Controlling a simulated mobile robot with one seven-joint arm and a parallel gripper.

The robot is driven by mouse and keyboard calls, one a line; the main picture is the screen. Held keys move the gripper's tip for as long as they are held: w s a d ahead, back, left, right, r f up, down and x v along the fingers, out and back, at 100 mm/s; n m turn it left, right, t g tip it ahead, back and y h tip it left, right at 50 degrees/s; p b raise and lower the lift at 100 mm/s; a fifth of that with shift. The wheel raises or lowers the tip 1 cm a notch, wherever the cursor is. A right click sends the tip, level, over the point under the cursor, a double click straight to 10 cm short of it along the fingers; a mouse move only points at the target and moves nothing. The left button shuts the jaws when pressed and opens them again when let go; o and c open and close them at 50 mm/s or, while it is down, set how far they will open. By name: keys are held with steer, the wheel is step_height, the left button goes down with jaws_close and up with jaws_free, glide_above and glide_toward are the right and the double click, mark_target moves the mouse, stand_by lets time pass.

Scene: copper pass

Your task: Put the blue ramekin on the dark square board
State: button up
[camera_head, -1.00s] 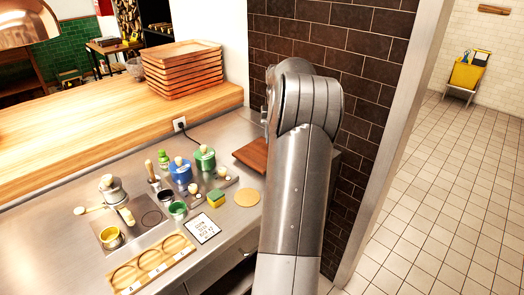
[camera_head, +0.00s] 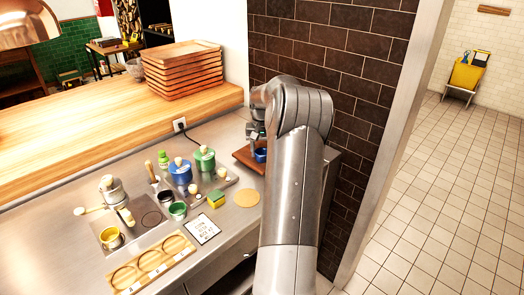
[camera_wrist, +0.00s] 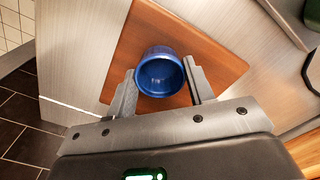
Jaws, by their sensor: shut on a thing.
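The blue ramekin (camera_wrist: 160,74) is upright between the two fingers of my gripper (camera_wrist: 163,86), which is shut on it. In the head view the ramekin (camera_head: 260,155) shows partly beside my arm, with my gripper (camera_head: 257,146) reaching down to it. The dark square board (camera_wrist: 211,58) is reddish brown and lies under the ramekin in the wrist view. In the head view the left part of the board (camera_head: 244,156) shows and my arm hides the rest. I cannot tell whether the ramekin touches the board or is just above it.
A dark brick wall (camera_head: 345,60) stands close behind the board. To the left on the steel counter (camera_head: 215,250) are a blue pot (camera_head: 181,174), a green pot (camera_head: 205,160), a sponge (camera_head: 216,198) and a round tan disc (camera_head: 247,198).

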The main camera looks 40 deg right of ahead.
steer(key=shift+f, duration=0.15)
steer(key=o, duration=1)
step_height(320, 180, up, 12)
steer(key=s+a+r+n+t+h, duration=0.15)
steer(key=a+r, duration=0.35)
steer(key=a, duration=0.9)
steer(key=s+a+r+n+t, duration=0.1)
steer(key=s+a+r+n, duration=0.25)
steer(key=a, duration=0.95)
steer(key=s+a+f+n+t, duration=0.1)
steer(key=s+a+f, duration=0.1)
steer(key=s+a, duration=0.4)
steer(key=s+a+f+n+t+y, duration=0.1)
steer(key=s+a, duration=0.5)
steer(key=s+a+f+n+t, duration=0.1)
steer(key=s+a+f+n, duration=0.1)
steer(key=s+a, duration=0.4)
steer(key=shift+s+f+y, duration=0.25)
steer(key=shift+s+f, duration=0.05)
steer(key=shift+s, duration=0.2)
